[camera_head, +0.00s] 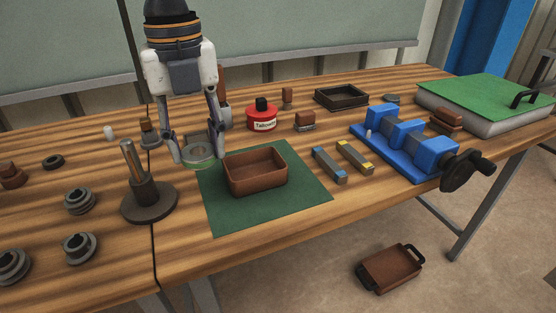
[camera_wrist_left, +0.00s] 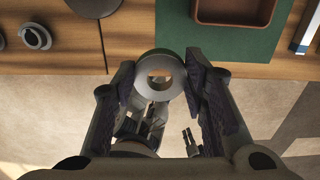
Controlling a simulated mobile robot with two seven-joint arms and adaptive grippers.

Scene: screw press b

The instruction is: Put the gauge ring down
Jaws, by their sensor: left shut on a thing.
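My left gripper (camera_head: 201,154) comes down from the top left and is shut on the grey gauge ring (camera_head: 197,160). In the left wrist view the ring (camera_wrist_left: 160,57) sits between the two dark finger pads (camera_wrist_left: 160,82), with its round hole showing. In the head view the ring appears near the far left corner of the green mat (camera_head: 232,220), behind the post on a round base (camera_head: 150,202). How high it is above the table cannot be told exactly.
A brown tray (camera_head: 256,181) stands on the mat. A red tin (camera_head: 262,118) is behind it. Several grey stepped parts (camera_head: 80,201) lie at the left. Two small bars (camera_head: 329,165) and a blue vise (camera_head: 405,143) are to the right. The mat's front part is bare.

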